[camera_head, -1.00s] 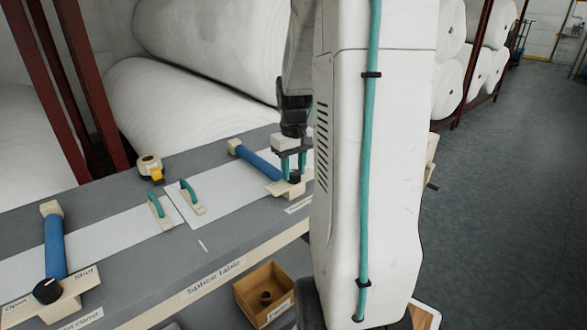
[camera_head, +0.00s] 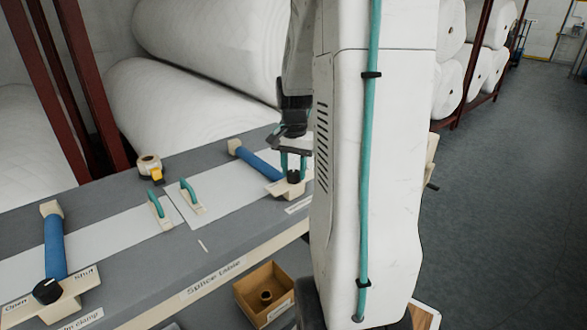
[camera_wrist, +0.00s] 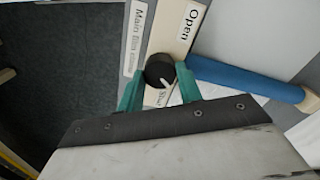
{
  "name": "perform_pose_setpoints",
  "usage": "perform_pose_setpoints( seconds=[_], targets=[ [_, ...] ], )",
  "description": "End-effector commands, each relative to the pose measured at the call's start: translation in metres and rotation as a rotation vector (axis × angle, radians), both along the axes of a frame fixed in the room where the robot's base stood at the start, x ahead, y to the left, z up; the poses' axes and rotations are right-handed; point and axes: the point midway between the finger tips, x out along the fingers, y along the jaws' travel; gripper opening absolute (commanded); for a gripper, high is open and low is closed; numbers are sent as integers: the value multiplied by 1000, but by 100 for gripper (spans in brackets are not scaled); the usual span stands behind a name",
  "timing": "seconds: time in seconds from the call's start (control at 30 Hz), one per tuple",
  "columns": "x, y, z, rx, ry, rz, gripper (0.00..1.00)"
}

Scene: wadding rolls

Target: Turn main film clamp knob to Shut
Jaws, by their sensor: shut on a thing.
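The main film clamp knob (camera_wrist: 159,70) is black and round, with a white pointer line. In the wrist view the pointer slants to the lower right, close to the partly hidden Shut label (camera_wrist: 156,96). The Open label (camera_wrist: 190,22) is at the other end of the cream plate. My gripper (camera_wrist: 160,84) has its teal fingers on either side of the knob and is shut on it. In the head view my gripper (camera_head: 293,172) is over the right-hand clamp, around the knob (camera_head: 294,177). The Main film clamp label (camera_wrist: 138,38) lies beside the plate.
A blue clamp bar (camera_wrist: 245,76) runs from the plate. A second clamp with its own black knob (camera_head: 47,291) is at the left of the splice table (camera_head: 225,262). Teal-handled blocks (camera_head: 190,197) and a tape roll (camera_head: 149,167) lie between. A cardboard box (camera_head: 265,293) is below.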

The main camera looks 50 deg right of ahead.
Motion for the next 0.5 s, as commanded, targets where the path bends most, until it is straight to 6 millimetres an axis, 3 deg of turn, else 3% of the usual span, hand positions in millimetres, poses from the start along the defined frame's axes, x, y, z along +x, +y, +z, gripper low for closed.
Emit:
perform_pose_setpoints(
  seconds=[0.5],
  targets=[
    [1, -1, 1, -3, -5, -431, 13]
  ],
)
